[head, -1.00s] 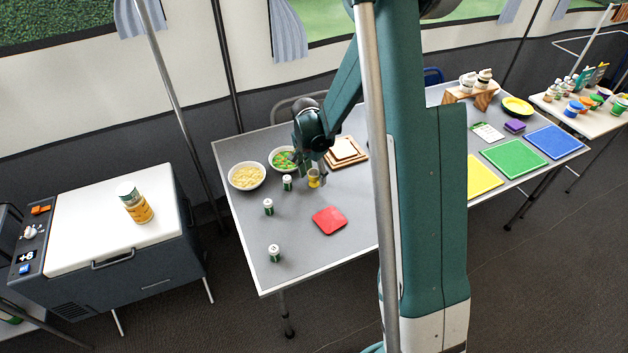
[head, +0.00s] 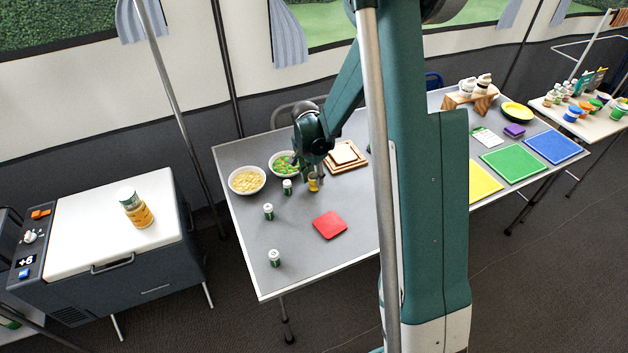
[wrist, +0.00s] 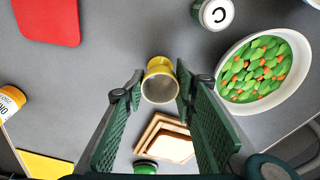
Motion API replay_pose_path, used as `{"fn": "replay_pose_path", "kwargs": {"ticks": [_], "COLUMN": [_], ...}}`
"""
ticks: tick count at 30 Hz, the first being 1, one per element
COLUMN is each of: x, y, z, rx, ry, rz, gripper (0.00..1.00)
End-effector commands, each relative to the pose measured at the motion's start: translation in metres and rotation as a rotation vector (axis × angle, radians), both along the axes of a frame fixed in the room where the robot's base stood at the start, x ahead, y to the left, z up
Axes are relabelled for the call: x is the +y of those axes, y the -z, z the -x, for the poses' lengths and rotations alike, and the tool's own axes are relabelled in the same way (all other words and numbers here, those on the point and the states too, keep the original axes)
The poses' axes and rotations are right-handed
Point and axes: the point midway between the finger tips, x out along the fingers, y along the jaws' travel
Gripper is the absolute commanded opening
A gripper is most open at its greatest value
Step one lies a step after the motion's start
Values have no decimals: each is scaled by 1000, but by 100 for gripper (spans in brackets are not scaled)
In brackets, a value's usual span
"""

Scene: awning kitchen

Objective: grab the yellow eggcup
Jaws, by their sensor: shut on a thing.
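The yellow eggcup (head: 313,185) stands on the grey table in the head view, at the tips of my gripper (head: 315,178). In the wrist view the eggcup (wrist: 160,82) shows a yellow outside and a grey, hollow inside. It sits between the far ends of the two green finger pads of my gripper (wrist: 157,95). The fingers are shut on it. In the head view the fingers partly hide the eggcup. I cannot tell whether its base is touching the table.
A bowl of peas and carrots (head: 285,163), a bowl of yellowish food (head: 247,180) and a small green-and-white can (head: 287,187) stand left of the gripper. Bread on wooden boards (head: 346,156) lies behind right. A red mat (head: 330,225) lies in front, with clear table around it.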

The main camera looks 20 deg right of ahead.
Motion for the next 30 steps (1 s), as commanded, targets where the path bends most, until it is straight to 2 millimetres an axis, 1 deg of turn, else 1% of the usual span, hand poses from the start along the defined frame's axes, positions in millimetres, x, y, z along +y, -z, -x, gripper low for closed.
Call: {"fn": "replay_pose_path", "kwargs": {"ticks": [5, 15, 18, 24, 30], "x": [0, 0, 0, 0, 0], "y": [-19, -67, -79, -92, -94], "z": [1, 0, 1, 0, 0], "rx": [0, 0, 0, 0, 0], "ry": [0, 0, 0, 0, 0], "rz": [0, 0, 0, 0, 0], "gripper": [15, 15, 15, 15, 15]}}
